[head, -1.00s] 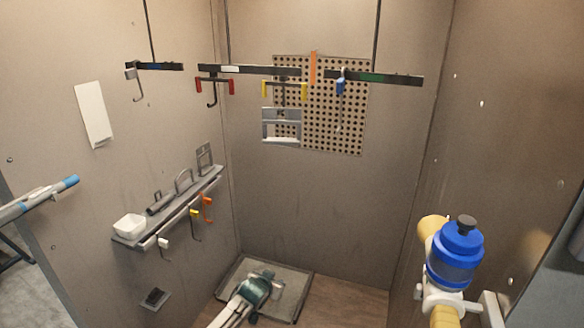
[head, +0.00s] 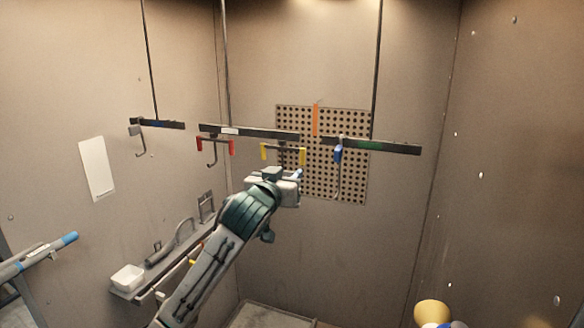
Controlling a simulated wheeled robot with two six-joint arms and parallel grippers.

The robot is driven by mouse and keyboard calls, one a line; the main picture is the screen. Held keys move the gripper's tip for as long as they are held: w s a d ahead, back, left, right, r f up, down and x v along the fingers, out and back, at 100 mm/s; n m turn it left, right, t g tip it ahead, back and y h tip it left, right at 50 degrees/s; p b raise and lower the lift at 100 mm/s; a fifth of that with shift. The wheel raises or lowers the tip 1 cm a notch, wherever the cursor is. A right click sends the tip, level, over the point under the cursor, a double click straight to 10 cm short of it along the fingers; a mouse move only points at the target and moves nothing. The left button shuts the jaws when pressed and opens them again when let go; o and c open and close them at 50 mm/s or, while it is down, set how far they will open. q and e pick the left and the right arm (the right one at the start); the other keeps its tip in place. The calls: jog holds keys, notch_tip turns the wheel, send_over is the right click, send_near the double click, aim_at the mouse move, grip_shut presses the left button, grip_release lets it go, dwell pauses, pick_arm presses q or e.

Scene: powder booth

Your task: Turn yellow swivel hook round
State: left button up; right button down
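My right gripper is not in view.
A red hook (head: 232,147) hangs left of the yellow one, a blue hook (head: 337,155) right of it. A perforated panel (head: 350,185) is on the back wall. A yellow-topped object (head: 432,312) stands lower right.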

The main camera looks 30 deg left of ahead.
aim_at(302, 160)
pick_arm(q)
jog(key=x, duration=1.1)
jog(key=shift+w, duration=0.3)
jog(key=c, duration=0.6)
